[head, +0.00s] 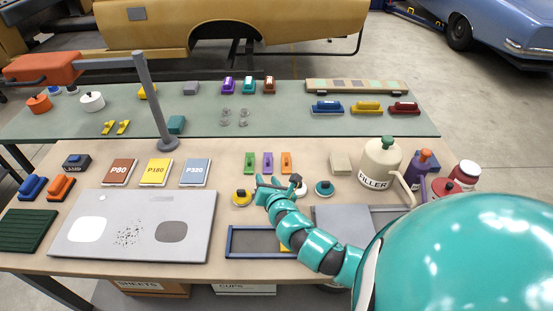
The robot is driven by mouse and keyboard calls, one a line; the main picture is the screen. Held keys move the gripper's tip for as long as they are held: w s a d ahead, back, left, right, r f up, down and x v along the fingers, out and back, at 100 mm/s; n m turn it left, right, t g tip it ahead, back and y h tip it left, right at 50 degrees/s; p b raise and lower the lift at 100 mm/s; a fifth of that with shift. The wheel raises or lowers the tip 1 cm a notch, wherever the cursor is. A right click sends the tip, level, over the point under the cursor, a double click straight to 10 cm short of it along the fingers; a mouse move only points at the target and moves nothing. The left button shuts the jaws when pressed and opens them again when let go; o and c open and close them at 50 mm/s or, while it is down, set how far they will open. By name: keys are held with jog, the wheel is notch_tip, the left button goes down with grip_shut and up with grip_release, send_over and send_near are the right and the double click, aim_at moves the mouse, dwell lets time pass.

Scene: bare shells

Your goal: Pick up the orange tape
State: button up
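An orange roll (40,103), which looks like the orange tape, lies at the far left of the green-topped back table (330,124), next to a white roll (92,101). My gripper (268,182), at the end of my teal arm, is over the middle of the front table. It is far to the right of the orange roll and nearer to me. It is small and seen from behind, so its fingers are not clear. A yellow-topped round pad (241,198) is just left of it and a teal-topped one (324,188) to its right.
A grey post (152,100) with an orange arm (44,67) stands between the left rolls and my gripper. P80, P180 and P320 packs (159,171) and a grey panel (130,226) fill the front left. A cream filler jug (380,162) stands at right.

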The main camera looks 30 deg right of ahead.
jog(key=s+d+f+n+g+h, duration=0.1)
jog(key=s+d+f+g+h, duration=0.2)
jog(key=d, duration=0.3)
jog(key=p, duration=0.2)
send_near(286, 160)
jog(key=shift+w+d+f+n, duration=0.3)
jog(key=shift+w+d+f, duration=0.1)
jog(key=shift+d+f, duration=0.1)
jog(key=shift+w+d+f, duration=0.25)
jog(key=shift+w+f, duration=0.05)
jog(key=shift+w, duration=0.15)
jog(key=shift+w+d+p, duration=0.25)
jog(key=shift+w+p, duration=0.4)
jog(key=shift+p+x, duration=0.6)
jog(key=shift+x, duration=0.95)
jog(key=shift+w+d+f, duration=0.2)
jog(key=shift+w+f, duration=0.1)
jog(key=shift+w, duration=0.05)
grip_shut()
